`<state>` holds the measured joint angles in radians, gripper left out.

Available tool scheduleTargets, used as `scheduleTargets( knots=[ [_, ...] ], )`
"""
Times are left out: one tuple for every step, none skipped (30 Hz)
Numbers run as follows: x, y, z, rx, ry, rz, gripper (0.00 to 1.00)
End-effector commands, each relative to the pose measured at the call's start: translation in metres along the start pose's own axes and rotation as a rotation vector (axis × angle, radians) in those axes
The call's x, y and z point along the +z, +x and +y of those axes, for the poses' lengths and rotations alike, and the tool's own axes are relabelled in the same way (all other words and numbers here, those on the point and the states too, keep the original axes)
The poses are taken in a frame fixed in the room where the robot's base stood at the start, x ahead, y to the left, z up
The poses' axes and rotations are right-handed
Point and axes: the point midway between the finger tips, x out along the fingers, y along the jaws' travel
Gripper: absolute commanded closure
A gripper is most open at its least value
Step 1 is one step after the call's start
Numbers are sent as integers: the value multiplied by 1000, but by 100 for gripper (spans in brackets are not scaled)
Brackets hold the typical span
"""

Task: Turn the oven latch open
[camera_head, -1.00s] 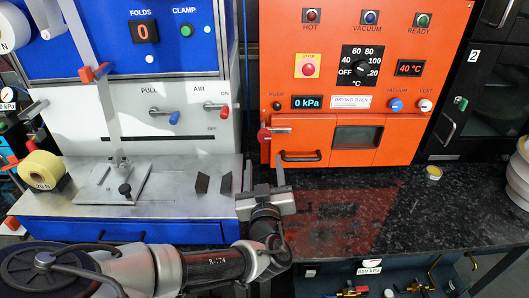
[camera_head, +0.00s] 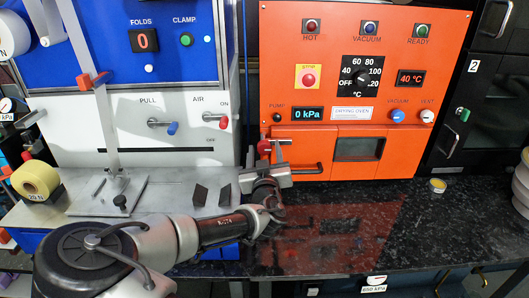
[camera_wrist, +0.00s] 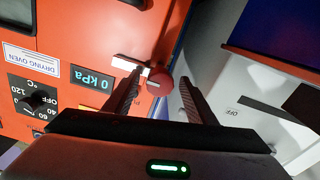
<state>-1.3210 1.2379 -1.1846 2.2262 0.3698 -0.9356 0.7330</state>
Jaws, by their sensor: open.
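The oven latch is a metal bar with a red knob (camera_head: 264,147) at its left end, on the front of the orange drying oven (camera_head: 447,60). The bar lies horizontal, above the door handle (camera_head: 300,168). My gripper (camera_head: 266,160) is at the latch, just in front of the oven's lower left corner. In the wrist view the red knob (camera_wrist: 160,82) shows between my two open fingers (camera_wrist: 160,76). One finger is close to the pale latch bar (camera_wrist: 130,65). I cannot tell whether either finger touches the latch.
A blue and white machine (camera_head: 90,136) with PULL and AIR levers stands left of the oven. Two small dark blocks (camera_head: 200,194) stand on its metal deck. The dark stone bench (camera_head: 430,225) is mostly clear at right, with a small yellow-rimmed tin (camera_head: 438,185).

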Motion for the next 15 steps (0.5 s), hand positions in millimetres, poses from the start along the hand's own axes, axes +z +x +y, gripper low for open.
scheduleTargets(
  knots=[
    [0, 0, 0, 0, 0, 0, 49],
    [0, 0, 0, 0, 0, 0, 49],
    [0, 0, 0, 0, 0, 0, 49],
    [0, 0, 0, 0, 0, 0, 49],
    [0, 0, 0, 0, 0, 0, 52],
    [0, 0, 0, 0, 0, 0, 59],
    [0, 0, 0, 0, 0, 0, 64],
    [0, 0, 0, 0, 0, 0, 69],
    [0, 0, 0, 0, 0, 0, 76],
    [0, 0, 0, 0, 0, 0, 81],
    [0, 0, 0, -1, 0, 0, 86],
    [0, 0, 0, -1, 0, 0, 93],
    [0, 0, 0, -1, 0, 0, 98],
    [0, 0, 0, -1, 0, 0, 100],
    [0, 0, 0, -1, 0, 0, 100]
  ],
)
